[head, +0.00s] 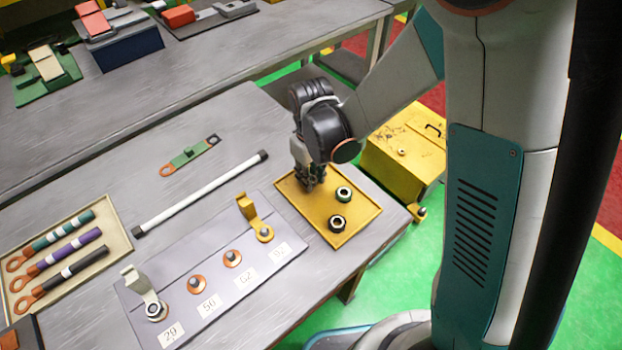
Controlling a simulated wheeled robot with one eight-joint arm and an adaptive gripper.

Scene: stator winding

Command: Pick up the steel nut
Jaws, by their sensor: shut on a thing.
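My gripper (314,186) points down at the back left part of a shallow yellow tray (362,228). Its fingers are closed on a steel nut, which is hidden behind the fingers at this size. Two other steel nuts lie in the tray to the right of the fingers. The nearer-to-gripper nut (344,193) is close beside the fingertips. The other nut (337,224) lies further toward the front. I cannot tell whether the held nut still touches the tray.
A grey board (220,282) with several studs and number labels lies left of the tray. A yellow clip (247,207) and a pale clip (138,283) stand on it. A white rod (200,194) lies behind. A yellow toolbox (403,147) is beyond the table.

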